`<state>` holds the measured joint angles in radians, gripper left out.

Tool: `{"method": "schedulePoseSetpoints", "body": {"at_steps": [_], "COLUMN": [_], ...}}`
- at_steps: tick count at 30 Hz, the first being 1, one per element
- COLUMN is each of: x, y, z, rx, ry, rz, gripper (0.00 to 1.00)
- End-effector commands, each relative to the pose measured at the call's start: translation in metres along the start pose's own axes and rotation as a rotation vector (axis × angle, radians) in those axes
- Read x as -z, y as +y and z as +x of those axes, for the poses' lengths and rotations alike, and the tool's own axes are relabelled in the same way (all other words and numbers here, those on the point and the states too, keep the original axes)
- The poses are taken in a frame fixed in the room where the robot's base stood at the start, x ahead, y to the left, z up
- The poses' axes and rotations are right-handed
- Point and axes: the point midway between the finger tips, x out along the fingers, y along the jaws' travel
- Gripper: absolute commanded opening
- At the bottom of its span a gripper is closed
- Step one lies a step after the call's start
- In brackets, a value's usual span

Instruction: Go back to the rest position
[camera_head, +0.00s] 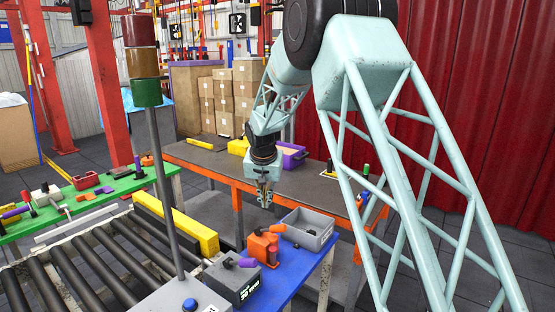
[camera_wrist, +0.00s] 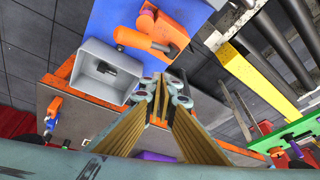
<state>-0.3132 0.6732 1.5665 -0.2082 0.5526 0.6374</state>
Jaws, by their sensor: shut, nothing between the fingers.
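My gripper (camera_head: 264,196) hangs from my pale teal arm near the middle of the head view, pointing down. It is shut with nothing between its fingers. In the wrist view its fingertips (camera_wrist: 161,84) come together near the centre. The gripper is in the air by the near edge of the brown table (camera_head: 205,159), behind the blue table (camera_head: 300,268). It touches nothing that I can see.
A grey bin (camera_head: 307,229) with a small dark part inside and an orange fixture (camera_head: 263,246) stand on the blue table. A purple bin (camera_head: 291,158) is on the brown table. A roller conveyor (camera_head: 75,265), yellow beam (camera_head: 195,232) and signal tower (camera_head: 145,91) stand left.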

Motion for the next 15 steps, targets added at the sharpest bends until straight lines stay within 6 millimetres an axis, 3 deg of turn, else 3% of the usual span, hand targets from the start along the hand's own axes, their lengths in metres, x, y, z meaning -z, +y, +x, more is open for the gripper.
{"method": "schedulePoseSetpoints", "body": {"at_steps": [15], "x": [-0.023], "y": [0.064], "z": [-0.101], "rx": [-0.009], "ry": [-0.001], "rz": [-0.018], "gripper": [0.0]}}
